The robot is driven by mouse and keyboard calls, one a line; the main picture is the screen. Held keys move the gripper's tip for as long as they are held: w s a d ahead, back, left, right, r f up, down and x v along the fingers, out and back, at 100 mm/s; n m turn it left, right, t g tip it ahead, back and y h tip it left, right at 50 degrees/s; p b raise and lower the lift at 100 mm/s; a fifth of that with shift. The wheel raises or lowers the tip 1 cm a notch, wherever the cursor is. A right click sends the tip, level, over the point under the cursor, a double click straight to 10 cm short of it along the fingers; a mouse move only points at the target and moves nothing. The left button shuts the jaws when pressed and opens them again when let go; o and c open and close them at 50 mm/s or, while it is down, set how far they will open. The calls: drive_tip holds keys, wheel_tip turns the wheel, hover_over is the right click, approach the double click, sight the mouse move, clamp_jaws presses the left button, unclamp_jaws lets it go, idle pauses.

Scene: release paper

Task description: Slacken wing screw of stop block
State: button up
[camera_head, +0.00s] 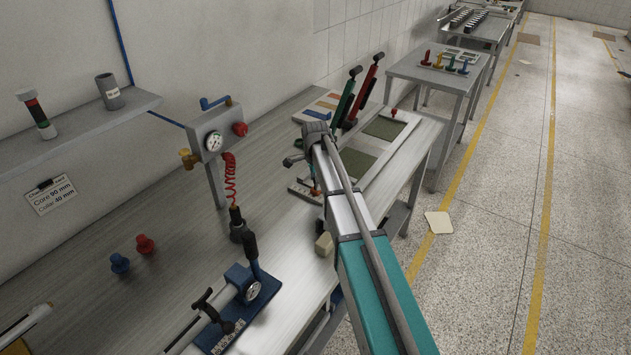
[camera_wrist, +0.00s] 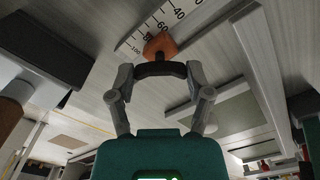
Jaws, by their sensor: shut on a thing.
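In the wrist view, my gripper (camera_wrist: 160,72) has its two grey fingers around a dark wing screw (camera_wrist: 159,69), one finger at each end. The orange stop block (camera_wrist: 159,45) is just beyond the screw, beside a white scale (camera_wrist: 148,30) with black numbers. In the head view, my gripper (camera_head: 302,158) is over the bench near the short scale plate (camera_head: 303,191). The stop block is only a small orange spot there, and my arm partly covers that area. The turn of the screw cannot be told.
Red and green lever tools (camera_head: 366,88) stand behind my arm. Recessed green pads (camera_head: 383,128) lie to its right. A gauge post (camera_head: 212,140) with a red coiled hose stands to the left. A blue-based device (camera_head: 240,310) and a small beige block (camera_head: 324,244) are nearer the front.

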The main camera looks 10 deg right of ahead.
drive_tip(key=shift+n, duration=0.4)
drive_tip(key=n, duration=0.9)
drive_tip(key=shift+n, duration=0.3)
drive_tip(key=n, duration=0.4)
drive_tip(key=shift+n, duration=0.3)
drive_tip(key=n, duration=0.4)
drive_tip(key=shift+n, duration=0.3)
drive_tip(key=o, duration=1.1)
drive_tip(key=shift+o, duration=0.2)
